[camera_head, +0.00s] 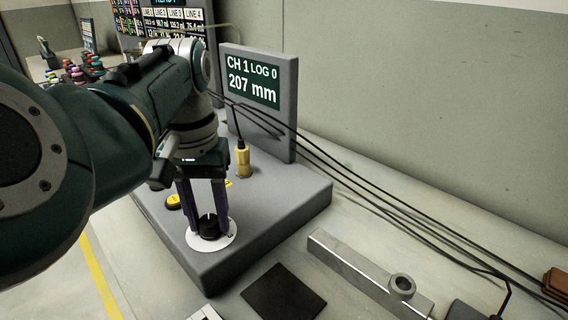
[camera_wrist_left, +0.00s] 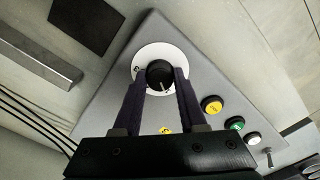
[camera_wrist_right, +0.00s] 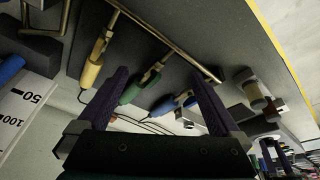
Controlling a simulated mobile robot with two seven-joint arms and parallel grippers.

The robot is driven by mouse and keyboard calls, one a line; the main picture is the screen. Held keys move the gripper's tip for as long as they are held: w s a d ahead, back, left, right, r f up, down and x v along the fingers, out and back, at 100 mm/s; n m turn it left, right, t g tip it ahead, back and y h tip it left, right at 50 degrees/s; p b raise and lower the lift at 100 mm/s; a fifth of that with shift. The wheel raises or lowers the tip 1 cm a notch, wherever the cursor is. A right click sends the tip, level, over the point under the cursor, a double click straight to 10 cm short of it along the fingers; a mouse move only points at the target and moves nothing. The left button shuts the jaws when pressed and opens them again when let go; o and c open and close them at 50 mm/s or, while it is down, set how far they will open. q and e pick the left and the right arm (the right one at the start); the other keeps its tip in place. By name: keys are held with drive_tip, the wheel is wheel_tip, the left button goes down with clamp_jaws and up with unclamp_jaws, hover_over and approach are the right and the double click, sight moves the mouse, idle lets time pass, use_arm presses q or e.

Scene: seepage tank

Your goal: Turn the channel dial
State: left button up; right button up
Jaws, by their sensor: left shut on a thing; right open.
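The channel dial (camera_head: 209,229) is a black round knob with a white pointer mark, on a white disc on top of a grey console (camera_head: 290,205). My left gripper (camera_head: 209,226) points down with its two dark fingers on either side of the knob, shut on it. In the left wrist view the knob (camera_wrist_left: 159,74) sits between the fingertips. The console's screen (camera_head: 252,82) reads CH 1, LOG 0, 207 mm. My right gripper (camera_wrist_right: 157,75) is open and empty, seen only in its own wrist view.
Yellow, green and white buttons (camera_wrist_left: 237,124) sit near the dial. A yellow plug (camera_head: 243,160) stands behind it. Right of the console are a dark mat (camera_head: 283,292), a metal bar (camera_head: 350,270) and black cables. Yellow, green and blue cabled tools (camera_wrist_right: 97,62) lie before my right gripper.

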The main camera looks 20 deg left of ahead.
use_arm(q)
clamp_jaws()
drive_tip(key=shift+r+m+p, duration=0.2)
drive_tip(key=shift+m+p, duration=0.7)
drive_tip(key=shift+p, duration=0.15)
drive_tip(key=shift+m+p, duration=1)
drive_tip(key=shift+m, duration=0.2)
drive_tip(key=m+p, duration=0.1)
drive_tip(key=m, duration=0.2)
drive_tip(key=shift+a+f+m+p, duration=0.1)
drive_tip(key=shift+m+p, duration=0.2)
drive_tip(key=shift+m, duration=0.1)
drive_tip(key=shift+m+p, duration=0.4)
drive_tip(key=shift+m, duration=1.5)
drive_tip(key=shift+f, duration=0.1)
drive_tip(key=o, duration=0.6)
unclamp_jaws()
